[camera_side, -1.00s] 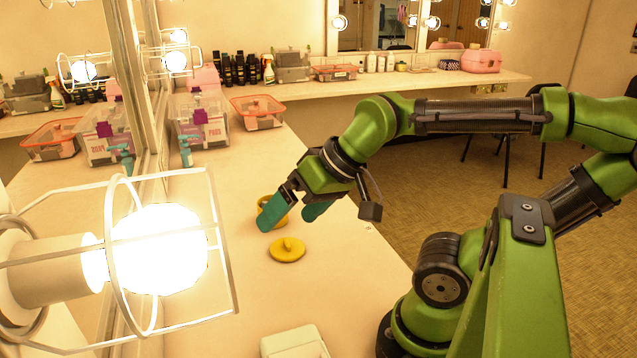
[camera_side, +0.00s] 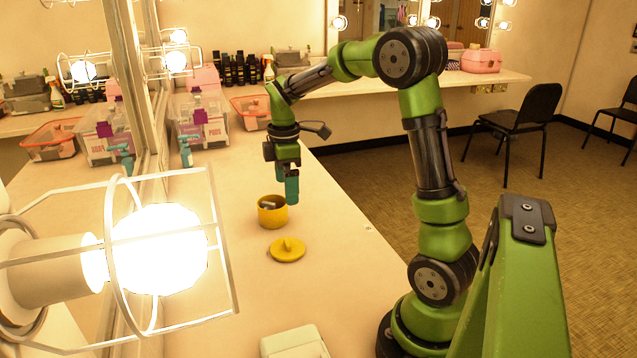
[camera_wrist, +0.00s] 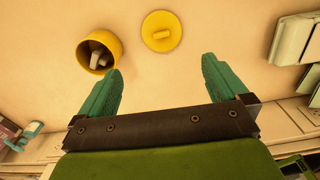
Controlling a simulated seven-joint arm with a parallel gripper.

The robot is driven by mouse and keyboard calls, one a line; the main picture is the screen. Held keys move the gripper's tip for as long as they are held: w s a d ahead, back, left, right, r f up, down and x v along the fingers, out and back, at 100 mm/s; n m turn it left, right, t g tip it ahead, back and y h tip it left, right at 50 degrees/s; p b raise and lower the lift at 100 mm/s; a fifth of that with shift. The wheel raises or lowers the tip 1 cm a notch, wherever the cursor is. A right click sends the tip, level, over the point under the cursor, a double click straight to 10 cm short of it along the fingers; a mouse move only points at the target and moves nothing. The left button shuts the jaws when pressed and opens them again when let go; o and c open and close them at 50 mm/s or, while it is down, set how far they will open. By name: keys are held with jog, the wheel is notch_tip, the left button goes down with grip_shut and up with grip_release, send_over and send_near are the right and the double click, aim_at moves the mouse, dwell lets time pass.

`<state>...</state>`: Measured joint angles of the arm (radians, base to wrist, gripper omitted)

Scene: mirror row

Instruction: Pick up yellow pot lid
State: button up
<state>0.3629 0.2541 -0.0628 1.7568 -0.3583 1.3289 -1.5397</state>
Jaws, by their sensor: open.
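The yellow pot lid (camera_side: 287,250) is a round disc with a raised knob, lying flat on the counter in the side view. It also shows in the wrist view (camera_wrist: 161,31), beyond and between my fingertips. The yellow pot (camera_side: 272,212) stands open just behind the lid, with pale and dark items inside; it also shows in the wrist view (camera_wrist: 99,50). My gripper (camera_side: 291,190) has teal fingers and points down above the counter, behind and above the pot. In the wrist view my gripper (camera_wrist: 163,72) is open with nothing between its fingers.
The mirror and a lit caged bulb (camera_side: 160,248) flank the left. A white box (camera_side: 293,342) lies at the front of the counter (camera_side: 225,310). A clear bin (camera_side: 203,125) and an orange tray (camera_side: 252,108) stand at the back.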

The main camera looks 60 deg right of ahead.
aim_at(287, 247)
jog(key=shift+n, duration=0.3)
notch_tip(287, 247, down, 17)
dwell(0.4)
jog(key=shift+c, duration=0.5)
jog(key=c, duration=0.6)
